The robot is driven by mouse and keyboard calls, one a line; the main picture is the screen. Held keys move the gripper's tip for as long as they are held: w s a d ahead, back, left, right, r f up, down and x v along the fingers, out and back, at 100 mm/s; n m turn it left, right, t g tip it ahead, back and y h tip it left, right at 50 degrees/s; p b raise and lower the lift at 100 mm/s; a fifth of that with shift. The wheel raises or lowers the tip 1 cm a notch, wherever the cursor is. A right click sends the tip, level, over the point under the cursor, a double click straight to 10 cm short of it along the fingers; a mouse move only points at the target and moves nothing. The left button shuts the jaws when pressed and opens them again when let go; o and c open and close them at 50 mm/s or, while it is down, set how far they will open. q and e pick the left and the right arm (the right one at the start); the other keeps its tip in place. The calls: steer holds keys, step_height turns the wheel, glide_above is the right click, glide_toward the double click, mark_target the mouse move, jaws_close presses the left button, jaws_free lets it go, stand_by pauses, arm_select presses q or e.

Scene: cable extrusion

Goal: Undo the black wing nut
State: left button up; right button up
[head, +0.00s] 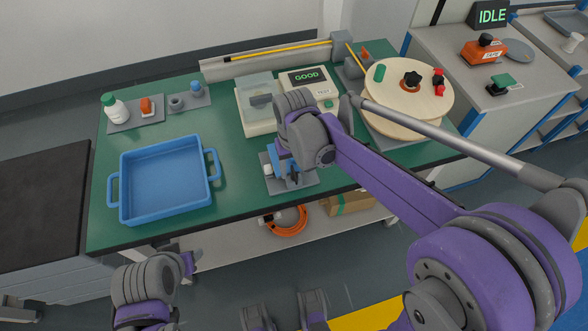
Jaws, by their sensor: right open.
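The black wing nut (412,78) looks like a dark lobed knob. It sits on a reddish-brown ring at the middle of a round wooden reel (393,103), at the right end of the green bench. My right gripper (283,155) is open, low over the middle of the bench by a small blue fixture (291,181), well left of the nut. Its fingers are small and partly hidden by my wrist. My left arm's end (186,264) is low in front of the bench. Its jaws cannot be made out.
A blue tray (166,180) stands at the left. A tester reading GOOD (308,84) stands behind my right wrist. My right forearm crosses before the reel. Bare bench lies right of the tray.

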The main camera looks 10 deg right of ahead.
steer(key=shift+f, duration=0.45)
steer(key=shift+c, duration=0.2)
jaws_close()
